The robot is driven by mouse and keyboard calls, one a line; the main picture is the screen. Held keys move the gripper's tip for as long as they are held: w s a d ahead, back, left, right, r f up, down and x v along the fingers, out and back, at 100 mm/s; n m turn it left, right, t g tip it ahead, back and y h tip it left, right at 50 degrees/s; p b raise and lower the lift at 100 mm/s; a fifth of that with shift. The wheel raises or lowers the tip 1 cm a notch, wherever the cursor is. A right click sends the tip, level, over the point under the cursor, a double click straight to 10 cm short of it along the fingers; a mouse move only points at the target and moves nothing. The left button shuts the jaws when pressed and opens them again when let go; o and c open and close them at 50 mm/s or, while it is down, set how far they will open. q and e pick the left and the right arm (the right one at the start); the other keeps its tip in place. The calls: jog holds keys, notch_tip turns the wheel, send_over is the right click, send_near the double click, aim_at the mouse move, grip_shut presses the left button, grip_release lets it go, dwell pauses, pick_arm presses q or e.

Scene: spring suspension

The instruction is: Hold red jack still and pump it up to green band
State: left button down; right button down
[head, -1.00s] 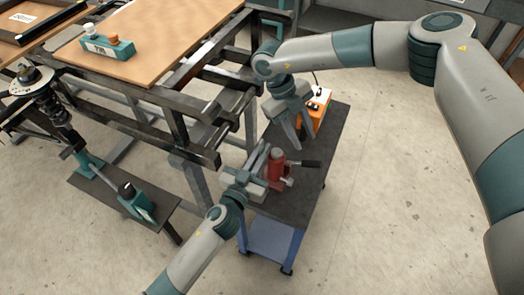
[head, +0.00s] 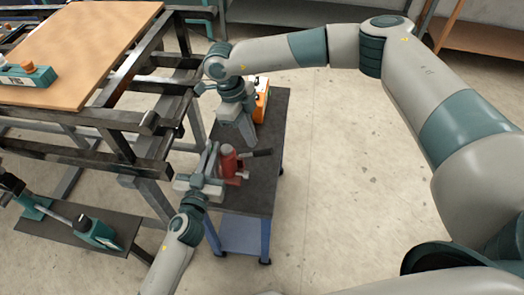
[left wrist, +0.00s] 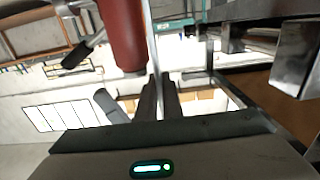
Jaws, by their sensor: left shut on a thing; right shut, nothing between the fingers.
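The red jack (head: 228,160) stands upright on the dark top of a small cart. In the left wrist view the red body (left wrist: 122,35) is left of my fingers (left wrist: 160,98), which are nearly together at a thin metal strip (left wrist: 152,40). Whether that strip belongs to the jack is unclear. My right gripper (head: 248,138) is shut and empty, pointing down just behind the jack. I cannot make out a green band.
The cart (head: 265,190) also carries an orange box (head: 261,100) at its back. A dark metal frame with a wooden top (head: 80,45) stands close on the left. A low dark shelf (head: 70,235) with teal parts is at lower left. Open floor lies to the right.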

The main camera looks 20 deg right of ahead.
aim_at(269, 149)
jog(key=d+n+y, duration=0.1)
jog(key=d+r+n+t+y, duration=0.1)
jog(key=d+n, duration=0.1)
jog(key=d+n+t+y, duration=0.1)
jog(key=d+n, duration=0.1)
jog(key=shift+s+d+r, duration=0.2)
jog(key=shift+s+d, duration=0.05)
jog(key=shift+s, duration=0.05)
jog(key=shift+w+d+r+n+y, duration=0.1)
jog(key=shift+d+r+n+y, duration=0.1)
jog(key=shift+d+n+y, duration=0.15)
jog(key=shift+f, duration=0.1)
jog(key=shift+a+f, duration=0.2)
jog(key=shift+f, duration=1.55)
jog(key=shift+a+f, duration=0.2)
jog(key=shift+f, duration=1.5)
jog(key=shift+f, duration=2.2)
